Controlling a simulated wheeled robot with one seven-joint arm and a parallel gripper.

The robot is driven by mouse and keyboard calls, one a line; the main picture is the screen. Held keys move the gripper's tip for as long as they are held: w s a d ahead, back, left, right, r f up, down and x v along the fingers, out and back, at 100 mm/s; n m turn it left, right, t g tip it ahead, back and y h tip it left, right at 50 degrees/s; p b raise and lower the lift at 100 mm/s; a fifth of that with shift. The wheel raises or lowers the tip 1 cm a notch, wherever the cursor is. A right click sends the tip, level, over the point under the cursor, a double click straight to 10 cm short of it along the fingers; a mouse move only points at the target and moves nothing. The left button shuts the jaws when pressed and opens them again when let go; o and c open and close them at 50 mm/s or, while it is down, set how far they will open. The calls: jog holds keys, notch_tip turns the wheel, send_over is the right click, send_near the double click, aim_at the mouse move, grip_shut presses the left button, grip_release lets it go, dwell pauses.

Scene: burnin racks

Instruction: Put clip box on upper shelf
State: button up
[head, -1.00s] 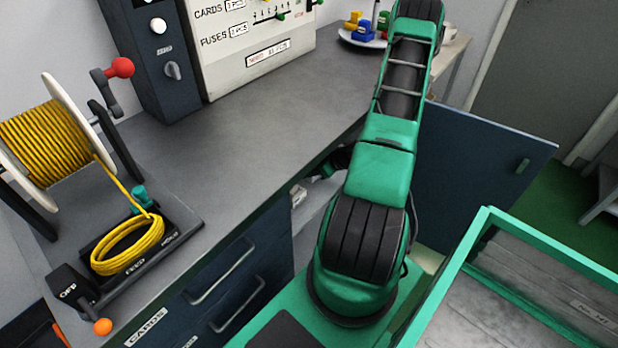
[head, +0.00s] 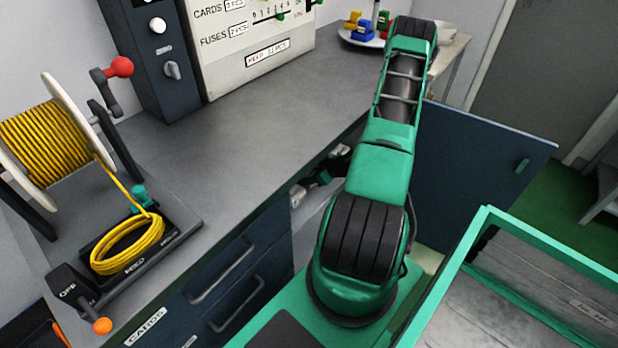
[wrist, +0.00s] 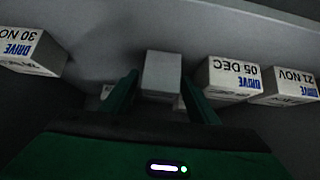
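In the wrist view my gripper (wrist: 161,78) has its two green fingers on either side of a plain pale grey box (wrist: 162,70). The box shows no label on its visible face, and I cannot tell whether the fingers press on it. In the head view my gripper (head: 316,180) reaches low into the opening under the counter, partly hidden by my arm. A small pale box (head: 297,195) shows close by it. I cannot tell for certain which box is the clip box. The upper shelf cannot be made out.
White labelled boxes flank my gripper: "DRIVE 30 NOV" (wrist: 34,52) at left, "DRIVE 05 DEC" (wrist: 232,79) and "DRIVE 21 NOV" (wrist: 286,86) at right. The counter (head: 270,115) lies above the opening. An open blue door (head: 470,180) stands right of my arm.

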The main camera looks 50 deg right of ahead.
jog(key=shift+r, duration=0.1)
jog(key=v, duration=1.2)
jog(key=shift+s+a, duration=0.1)
dwell(0.5)
